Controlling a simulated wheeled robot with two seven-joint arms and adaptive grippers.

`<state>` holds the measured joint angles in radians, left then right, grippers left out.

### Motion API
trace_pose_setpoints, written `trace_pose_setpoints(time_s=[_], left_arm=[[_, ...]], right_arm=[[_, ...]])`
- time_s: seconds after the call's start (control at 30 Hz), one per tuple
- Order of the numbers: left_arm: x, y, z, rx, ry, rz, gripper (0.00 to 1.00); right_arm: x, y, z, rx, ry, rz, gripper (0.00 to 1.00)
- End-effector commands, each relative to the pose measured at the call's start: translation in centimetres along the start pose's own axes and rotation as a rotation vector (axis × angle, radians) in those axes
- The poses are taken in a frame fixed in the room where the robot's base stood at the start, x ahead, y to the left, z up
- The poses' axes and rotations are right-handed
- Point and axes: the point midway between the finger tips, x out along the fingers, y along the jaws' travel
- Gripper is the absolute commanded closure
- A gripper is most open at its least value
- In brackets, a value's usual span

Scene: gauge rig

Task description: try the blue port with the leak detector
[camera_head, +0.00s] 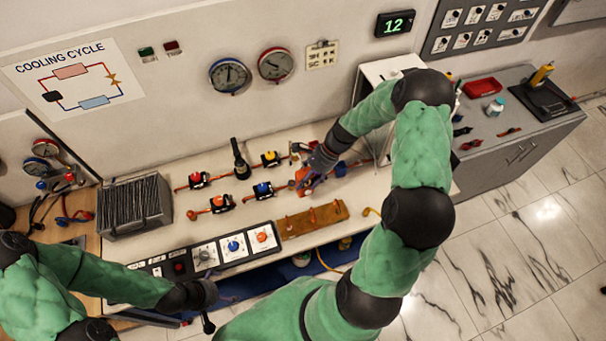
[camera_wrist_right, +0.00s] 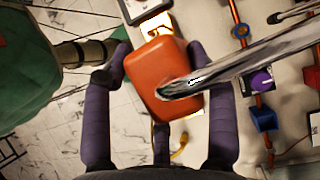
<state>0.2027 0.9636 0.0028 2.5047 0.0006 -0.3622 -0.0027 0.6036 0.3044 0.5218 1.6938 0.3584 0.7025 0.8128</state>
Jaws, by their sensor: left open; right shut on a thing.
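My right gripper (camera_head: 312,174) is over the bench and shut on an orange-red boxy detector (camera_wrist_right: 152,72). In the right wrist view its purple fingers lie on both sides of the box. A shiny silver probe (camera_wrist_right: 250,62) runs from the box to the right edge, where its tip is out of view. A blue block (camera_wrist_right: 265,119) on a copper pipe lies below the probe, apart from it in the picture. In the head view a blue fitting (camera_head: 341,168) shows just right of the gripper. Which one is the port, I cannot tell. My left gripper (camera_head: 207,300) is open and empty at the bench's front edge.
Several valves on copper pipes stand on the bench, one with a blue top (camera_head: 263,189). A finned grey block (camera_head: 135,206) stands at left, a knob panel (camera_head: 205,254) in front. A brown strip (camera_head: 313,220) lies near the right gripper. A grey cabinet (camera_head: 515,125) stands at right.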

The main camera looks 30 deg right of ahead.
Motion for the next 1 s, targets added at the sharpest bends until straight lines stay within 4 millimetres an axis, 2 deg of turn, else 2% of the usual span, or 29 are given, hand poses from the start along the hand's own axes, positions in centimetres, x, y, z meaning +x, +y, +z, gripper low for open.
trace_pose_setpoints(time_s=[0.7, 1.0], left_arm=[[5.0, -1.8, -0.3, 0.0, 0.002, 0.0, 0.0], [5.4, -1.9, -0.3, 0.0, 0.002, 0.0, 0.0]], right_arm=[[5.7, 0.0, -3.7, 0.0, 0.0, -0.001, 0.91], [6.3, 0.0, -4.0, 0.0, 0.0, -0.001, 0.91]])
